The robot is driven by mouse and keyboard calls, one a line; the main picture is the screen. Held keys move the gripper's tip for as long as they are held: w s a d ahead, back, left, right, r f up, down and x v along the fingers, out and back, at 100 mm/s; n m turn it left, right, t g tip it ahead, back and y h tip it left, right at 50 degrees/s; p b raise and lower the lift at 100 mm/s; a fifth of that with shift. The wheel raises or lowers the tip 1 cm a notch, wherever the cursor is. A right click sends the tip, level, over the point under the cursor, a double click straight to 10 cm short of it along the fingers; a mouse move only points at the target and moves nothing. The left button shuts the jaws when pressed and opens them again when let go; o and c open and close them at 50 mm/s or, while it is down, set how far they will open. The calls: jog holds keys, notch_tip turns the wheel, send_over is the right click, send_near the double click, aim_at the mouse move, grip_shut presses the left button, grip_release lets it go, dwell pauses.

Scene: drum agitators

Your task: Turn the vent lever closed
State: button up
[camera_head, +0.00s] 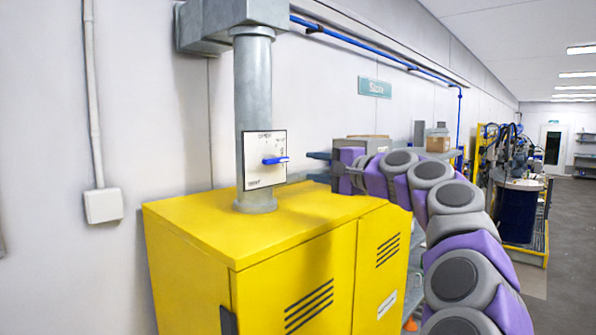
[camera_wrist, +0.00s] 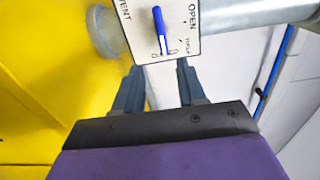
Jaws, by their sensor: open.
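The vent lever (camera_head: 275,160) is a blue handle on a white marked plate (camera_head: 252,172). In the head view it lies about horizontal, its free end towards my gripper (camera_head: 318,168). OPEN is printed at the plate's top. In the wrist view the lever (camera_wrist: 158,24) stands near upright on the plate (camera_wrist: 137,27), turned in the picture, with OPEN at right and VENT at left. My gripper (camera_wrist: 159,65) is open and empty. Its two grey fingers point at the plate, and the lever's end shows just beyond the gap between them, apart from both.
The plate sits on a grey vertical duct (camera_head: 253,90) rising from a yellow cabinet (camera_head: 250,236). My arm reaches in above the cabinet's right side. Shelving with boxes (camera_head: 438,140) stands behind it. Open floor lies far right.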

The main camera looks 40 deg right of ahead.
jog(key=s, duration=0.5)
jog(key=shift+d+b, duration=0.25)
jog(key=shift+b, duration=0.1)
jog(key=shift+f, duration=0.1)
